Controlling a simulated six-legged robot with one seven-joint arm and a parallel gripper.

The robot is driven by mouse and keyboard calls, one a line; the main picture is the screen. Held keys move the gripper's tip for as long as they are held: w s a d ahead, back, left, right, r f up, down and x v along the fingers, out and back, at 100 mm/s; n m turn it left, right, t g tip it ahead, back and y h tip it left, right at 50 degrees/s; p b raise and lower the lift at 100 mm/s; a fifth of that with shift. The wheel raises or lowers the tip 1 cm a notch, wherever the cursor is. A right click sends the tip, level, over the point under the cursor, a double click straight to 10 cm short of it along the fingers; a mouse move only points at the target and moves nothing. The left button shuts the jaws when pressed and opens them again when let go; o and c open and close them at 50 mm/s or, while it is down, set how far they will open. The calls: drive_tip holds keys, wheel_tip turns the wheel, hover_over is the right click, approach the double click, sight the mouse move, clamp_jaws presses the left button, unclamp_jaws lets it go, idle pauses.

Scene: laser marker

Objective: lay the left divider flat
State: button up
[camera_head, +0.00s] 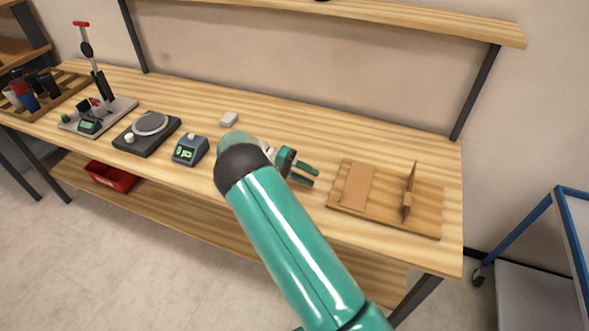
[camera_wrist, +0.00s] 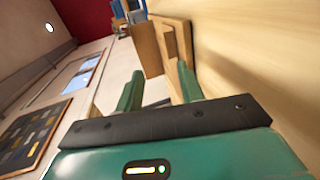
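A wooden board (camera_head: 338,204) lies on the right end of the workbench. The left divider (camera_head: 357,186), a light wooden panel, appears to lie flat on the board's left part. The right divider (camera_head: 408,190) stands upright, nearly edge-on. In the wrist view the board (camera_wrist: 184,25) is ahead of my fingers, with an upright panel (camera_wrist: 147,50) rising from it. My gripper (camera_head: 310,175) is left of the board, apart from both dividers. Its fingers are spread with nothing between them, as the wrist view of my gripper (camera_wrist: 158,85) also shows.
A small blue device (camera_head: 190,149), a dark scale-like plate (camera_head: 147,133), a stand with a red handle (camera_head: 95,75) and a small white block (camera_head: 228,119) are on the bench to the left. A shelf (camera_head: 400,18) runs above. A blue-framed cart (camera_head: 530,235) stands at right.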

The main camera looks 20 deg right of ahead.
drive_tip(key=v, duration=0.5)
idle(0.3)
drive_tip(key=s+d+r+n+t+y, duration=0.2)
drive_tip(key=s+r+t+y, duration=0.15)
drive_tip(key=s+r, duration=0.4)
drive_tip(key=s+d+r+n+t+y, duration=0.1)
drive_tip(key=s+r+t+y, duration=0.3)
drive_tip(key=r, duration=0.7)
drive_tip(key=s+a+r+n+t+y, duration=0.2)
drive_tip(key=s+t, duration=0.1)
drive_tip(key=s, duration=0.6)
drive_tip(key=s+a+r+n+t+y, duration=0.2)
drive_tip(key=s+a+r+t, duration=0.1)
drive_tip(key=s, duration=0.7)
drive_tip(key=shift+s+r+t+y, duration=0.2)
drive_tip(key=shift+t+y, duration=0.15)
drive_tip(key=shift+t, duration=0.3)
